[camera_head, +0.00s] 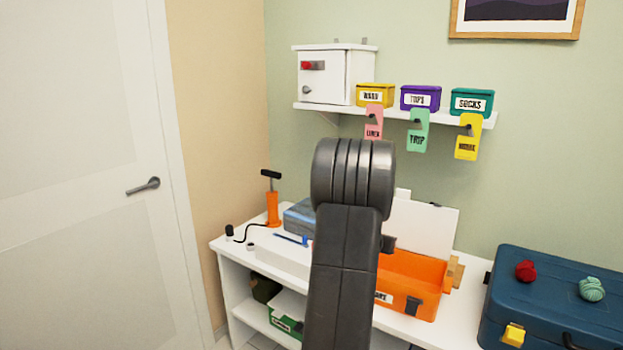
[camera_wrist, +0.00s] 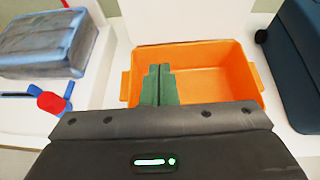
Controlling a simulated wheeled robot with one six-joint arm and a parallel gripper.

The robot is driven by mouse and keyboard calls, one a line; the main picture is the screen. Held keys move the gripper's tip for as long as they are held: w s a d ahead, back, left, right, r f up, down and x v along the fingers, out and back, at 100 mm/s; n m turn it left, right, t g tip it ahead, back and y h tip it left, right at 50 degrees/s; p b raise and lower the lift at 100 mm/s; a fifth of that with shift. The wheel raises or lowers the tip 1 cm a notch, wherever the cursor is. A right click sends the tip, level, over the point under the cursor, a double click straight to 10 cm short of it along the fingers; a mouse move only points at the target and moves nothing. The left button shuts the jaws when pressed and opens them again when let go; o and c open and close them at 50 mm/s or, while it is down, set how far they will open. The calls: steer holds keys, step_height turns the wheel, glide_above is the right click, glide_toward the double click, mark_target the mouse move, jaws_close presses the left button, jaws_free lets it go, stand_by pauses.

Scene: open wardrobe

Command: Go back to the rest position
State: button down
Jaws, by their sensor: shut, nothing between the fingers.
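My gripper (camera_wrist: 160,70) shows in the wrist view as two dark green fingers pressed together, with nothing between them. The fingers stand over the left part of the open orange box (camera_wrist: 225,60), and how high above its floor they are I cannot tell. The visible part of the box floor is bare. In the head view my dark arm rises in the middle of the picture and hides the gripper's fingers and part of the orange box (camera_head: 420,268).
A white shelf unit (camera_head: 460,318) carries the box, an orange pump (camera_head: 273,208) and a grey-blue bundle (camera_wrist: 45,42). A blue suitcase (camera_head: 545,265) stands right. Above, a wall shelf (camera_head: 440,115) holds a white cabinet (camera_head: 330,80) and small labelled boxes, with tags hanging below.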

steer(key=shift+s+a+f+t+h+b, duration=0.2)
steer(key=shift+f+b, duration=0.35)
steer(key=shift+b, duration=0.55)
steer(key=shift+s+a+f+t+h+b, duration=0.1)
steer(key=shift+s+f+t+b, duration=0.3)
steer(key=shift+b, duration=0.7)
steer(key=shift+s+a+f+t+h+b, duration=0.1)
steer(key=shift+s+a+f+b, duration=0.1)
steer(key=shift+f+b, duration=0.7)
steer(key=shift+r+b, duration=0.2)
steer(key=shift+b, duration=0.25)
steer(key=shift+s+r, duration=0.1)
steer(key=shift+r, duration=0.05)
